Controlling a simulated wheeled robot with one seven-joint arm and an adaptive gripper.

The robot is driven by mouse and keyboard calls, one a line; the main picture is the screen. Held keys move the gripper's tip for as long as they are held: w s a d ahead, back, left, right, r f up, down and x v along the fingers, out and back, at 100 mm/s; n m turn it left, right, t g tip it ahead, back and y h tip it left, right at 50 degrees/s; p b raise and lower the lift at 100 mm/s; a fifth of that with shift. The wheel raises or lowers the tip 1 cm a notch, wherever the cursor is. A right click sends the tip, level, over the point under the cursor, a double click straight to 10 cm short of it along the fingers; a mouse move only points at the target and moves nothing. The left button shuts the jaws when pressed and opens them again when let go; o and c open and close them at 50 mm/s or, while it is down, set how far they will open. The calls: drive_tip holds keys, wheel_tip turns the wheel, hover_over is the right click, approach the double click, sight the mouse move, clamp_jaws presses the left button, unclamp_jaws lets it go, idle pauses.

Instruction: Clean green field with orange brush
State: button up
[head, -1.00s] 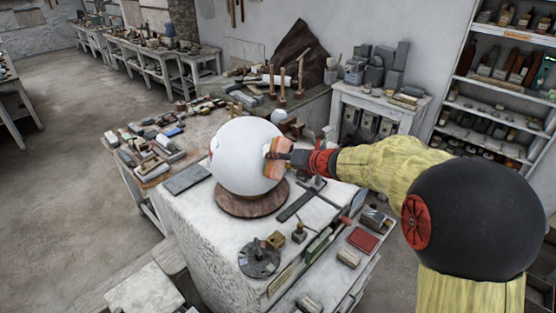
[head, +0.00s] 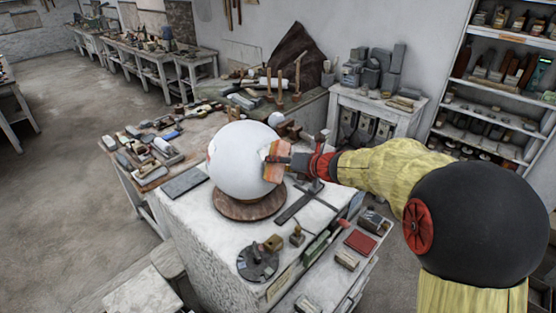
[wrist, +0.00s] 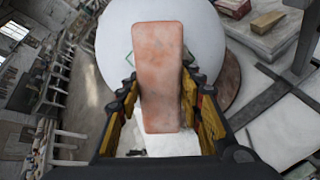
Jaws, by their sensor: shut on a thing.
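A large white plaster sphere (head: 238,162) sits on a round brown base (head: 247,204) on a pale block. My gripper (head: 287,160) is at the sphere's right side, shut on the orange brush (head: 273,172). In the wrist view my gripper (wrist: 161,88) has its fingers on both sides of the brush (wrist: 158,70), which lies over the sphere (wrist: 112,45). Thin dark greenish edges show beside the brush in the wrist view; the brush hides most of what is there. The brush is against or very near the sphere; I cannot tell if it touches.
A dark flat slab (head: 184,182) lies left of the base. A round dark tool stand (head: 257,264) and a red block (head: 360,241) are in front. A smaller white ball (head: 276,119) stands behind the sphere. A shelf (head: 495,95) stands at the right. Floor at left is clear.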

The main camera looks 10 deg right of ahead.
drive_tip(key=shift+s, duration=0.2)
drive_tip(key=shift+w+d+r+p, duration=0.15)
drive_tip(key=shift+w+d+p, duration=0.15)
drive_tip(key=shift+p, duration=0.5)
drive_tip(key=w+d+n+g+y+p, duration=0.1)
drive_tip(key=p, duration=0.2)
drive_tip(key=shift+w+d+y+p, duration=0.15)
drive_tip(key=shift+d+y+p, duration=0.25)
drive_tip(key=shift+w+d+f+g+p, duration=0.2)
drive_tip(key=shift+w+d+g+p, duration=0.1)
drive_tip(key=shift+d+p, duration=0.25)
drive_tip(key=shift+a, duration=0.1)
drive_tip(key=shift+w+a+f, duration=0.3)
drive_tip(key=shift+w+a, duration=0.1)
drive_tip(key=shift+s+f, duration=0.1)
